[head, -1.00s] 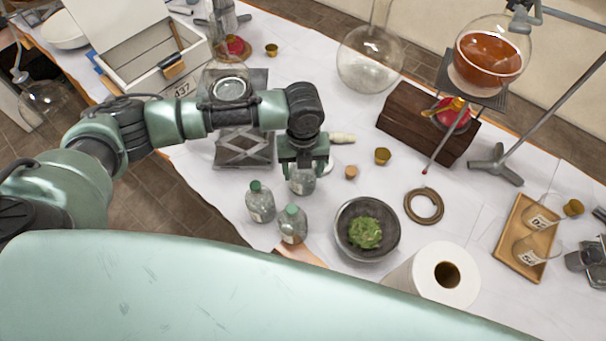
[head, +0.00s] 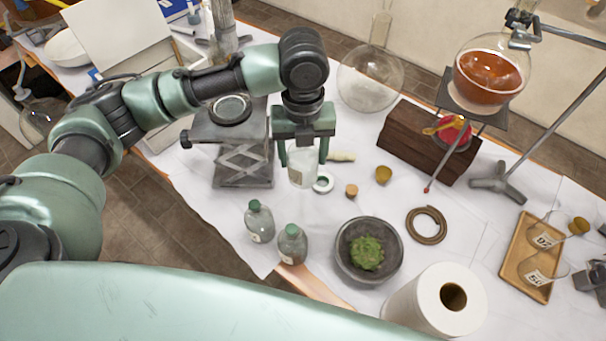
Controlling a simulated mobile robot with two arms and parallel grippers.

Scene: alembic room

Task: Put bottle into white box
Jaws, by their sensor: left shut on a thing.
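My left gripper (head: 304,146) is shut on a bottle (head: 302,170) with a pale label. It holds the bottle upright from above, over the table beside the lab jack; the gripper hides the bottle's top. The white box (head: 148,62) stands at the upper left with its white lid (head: 112,28) raised. My left arm hides much of the box's front and inside. Two more bottles with green caps, the left one (head: 258,221) and the right one (head: 291,244), stand near the table's front edge. My right gripper is not in view.
A lab jack (head: 243,165) with a glass dish on top stands between the held bottle and the box side. A stone bowl (head: 368,251) with green matter, a paper roll (head: 436,301) and a cork ring (head: 427,225) stand to the right.

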